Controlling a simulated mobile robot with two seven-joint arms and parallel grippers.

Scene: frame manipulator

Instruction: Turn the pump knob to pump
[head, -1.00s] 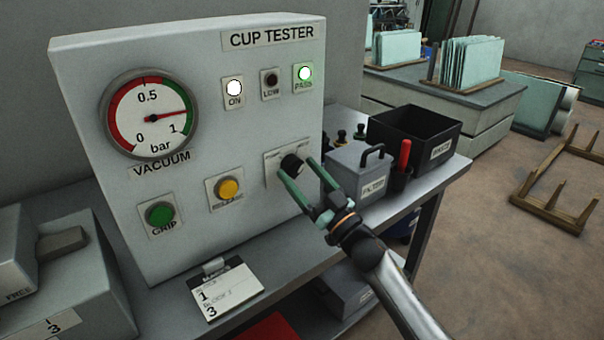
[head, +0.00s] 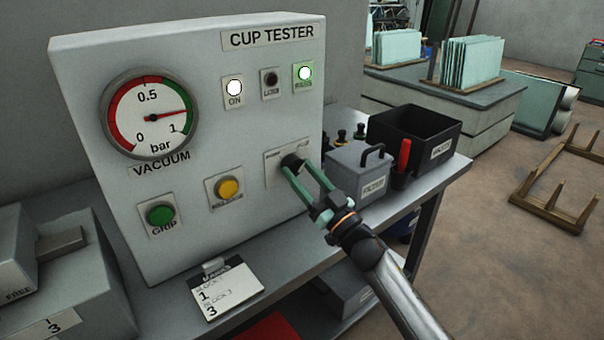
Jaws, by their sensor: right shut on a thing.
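The black pump knob (head: 291,161) sits on a pale label plate low on the right of the grey cup tester panel (head: 215,150). My right gripper (head: 299,172) is shut on the knob, with its green fingers on either side of it. The fingers and knob hide part of the plate, and its lettering is too small to read. The vacuum gauge (head: 150,117) has its needle in the green zone, a little below 1 bar. The ON lamp (head: 234,88) is lit white, the PASS lamp (head: 304,73) is lit green and the LOW lamp (head: 270,81) is dark. My left gripper is not in view.
A green GRIP button (head: 160,214) and a yellow button (head: 228,188) are on the panel. A notepad (head: 229,289) lies on the bench below. A grey box with a handle (head: 362,171), a red-handled tool (head: 403,160) and a black bin (head: 415,138) stand right of the tester.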

